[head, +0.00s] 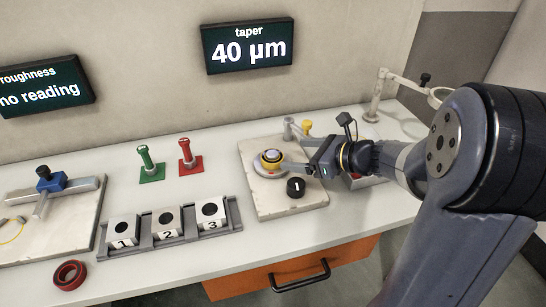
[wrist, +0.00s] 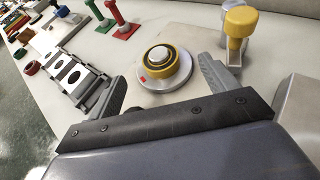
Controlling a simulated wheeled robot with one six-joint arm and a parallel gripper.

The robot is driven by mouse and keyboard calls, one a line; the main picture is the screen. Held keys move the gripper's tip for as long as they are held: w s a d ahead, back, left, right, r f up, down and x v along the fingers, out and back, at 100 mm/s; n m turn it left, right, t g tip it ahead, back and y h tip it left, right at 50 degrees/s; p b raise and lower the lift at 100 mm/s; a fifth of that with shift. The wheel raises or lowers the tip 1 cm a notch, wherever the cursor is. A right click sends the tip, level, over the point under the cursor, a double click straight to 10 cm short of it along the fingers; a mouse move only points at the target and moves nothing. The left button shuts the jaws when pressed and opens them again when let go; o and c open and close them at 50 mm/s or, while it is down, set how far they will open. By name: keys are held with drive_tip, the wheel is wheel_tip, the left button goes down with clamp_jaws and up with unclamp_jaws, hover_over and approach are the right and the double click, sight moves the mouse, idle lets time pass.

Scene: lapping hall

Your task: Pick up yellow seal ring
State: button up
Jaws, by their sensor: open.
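The yellow seal ring (head: 271,158) sits around a dark inner band and pale centre on a light round base on the stone plate (head: 254,198). In the wrist view, the ring (wrist: 168,76) is ahead of my gripper, roughly in line with the gap between the fingers. A red mark shows on the base (wrist: 143,79). My gripper (head: 296,158) is just right of the ring in the head view, its fingers open and empty. In the wrist view, one finger shows on each side. I cannot tell exactly how far the fingertips are from the ring.
A black knob (head: 296,187) stands in front of the ring. A yellow-topped post (head: 306,127) stands behind. Numbered blocks (head: 168,224), a green stand (head: 149,165) and a red stand (head: 190,158) are left. A dark red ring (head: 69,275) lies near the front edge. Open bench lies between.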

sight(277, 156)
drive_tip(key=x, duration=0.2)
drive_tip(key=shift+w+a+f, duration=0.15)
drive_tip(key=shift+a+f, duration=0.1)
drive_tip(key=shift+a, duration=0.05)
drive_tip(key=x, duration=0.2)
drive_tip(key=b+x, duration=0.1)
drive_tip(key=x, duration=0.2)
drive_tip(key=shift+s+f, duration=0.2)
drive_tip(key=shift+f, duration=0.2)
drive_tip(key=c, duration=1.2)
drive_tip(key=shift+o, duration=0.2)
drive_tip(key=shift+r, duration=0.15)
